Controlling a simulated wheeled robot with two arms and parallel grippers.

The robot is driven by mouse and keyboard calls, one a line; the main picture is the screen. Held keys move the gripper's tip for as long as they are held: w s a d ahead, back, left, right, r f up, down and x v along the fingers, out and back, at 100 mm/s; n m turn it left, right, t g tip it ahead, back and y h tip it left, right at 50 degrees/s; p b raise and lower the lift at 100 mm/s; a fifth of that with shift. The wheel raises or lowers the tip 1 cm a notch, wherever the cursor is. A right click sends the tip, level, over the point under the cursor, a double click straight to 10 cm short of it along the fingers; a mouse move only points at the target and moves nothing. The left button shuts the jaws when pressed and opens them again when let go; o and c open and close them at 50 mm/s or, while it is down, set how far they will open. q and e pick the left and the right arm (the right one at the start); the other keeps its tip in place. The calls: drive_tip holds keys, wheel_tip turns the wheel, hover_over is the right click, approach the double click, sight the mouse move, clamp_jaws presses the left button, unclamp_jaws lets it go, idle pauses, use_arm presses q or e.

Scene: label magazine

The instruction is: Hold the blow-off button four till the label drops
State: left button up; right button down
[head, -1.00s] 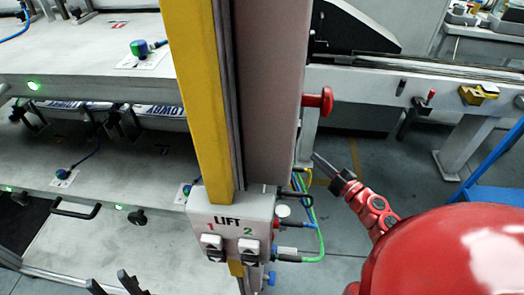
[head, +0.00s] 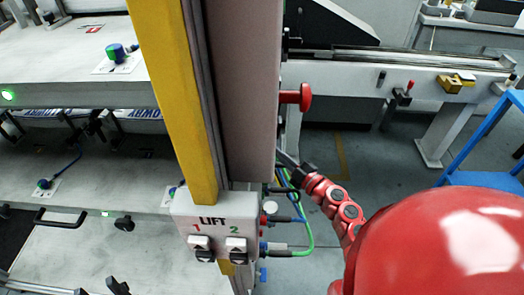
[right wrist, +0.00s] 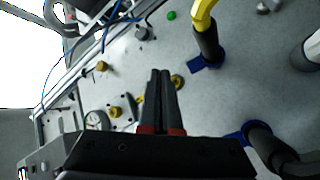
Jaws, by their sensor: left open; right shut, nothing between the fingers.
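In the right wrist view my right gripper (right wrist: 160,75) is shut and empty, its fingers pointing across a grey panel. A small green round part (right wrist: 171,15) lies beyond the fingertips; I cannot tell whether it is blow-off button four. Several brass knobs (right wrist: 102,66) are on the panel, one partly behind the fingers. In the head view the right gripper (head: 287,160) is beside the column, its tip partly hidden. My left gripper (head: 98,290) is open, with only its fingertips showing at the bottom edge. White labels (head: 40,113) with blue lettering show under the upper shelf.
The LIFT box (head: 213,223) with two switches is on the yellow-edged column (head: 165,60). A red mushroom knob (head: 300,97) sticks out right of it. Hoses (head: 303,225) hang below my right gripper. A gauge (right wrist: 95,120) and a yellow-topped post (right wrist: 203,20) flank the fingers.

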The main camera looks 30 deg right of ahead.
drive_tip(key=shift+w+a, duration=0.4)
drive_tip(key=shift+a, duration=0.2)
drive_tip(key=shift+a, duration=0.15)
idle(1.6)
drive_tip(key=shift+w+a+p, duration=0.2)
drive_tip(key=shift+a+p, duration=0.05)
drive_tip(key=shift+p, duration=0.05)
drive_tip(key=shift+w+a, duration=0.25)
drive_tip(key=shift+a, duration=0.1)
idle(1.8)
drive_tip(key=shift+d, duration=0.1)
drive_tip(key=shift+s+d, duration=0.45)
drive_tip(key=shift+d, duration=0.2)
drive_tip(key=shift+s+d, duration=0.45)
drive_tip(key=shift+d, duration=0.25)
drive_tip(key=shift+s+d, duration=0.4)
drive_tip(key=shift+d, duration=0.3)
drive_tip(key=shift+s+d, duration=0.45)
drive_tip(key=shift+d, duration=0.25)
drive_tip(key=shift+r+p, duration=0.1)
drive_tip(key=shift+p, duration=0.25)
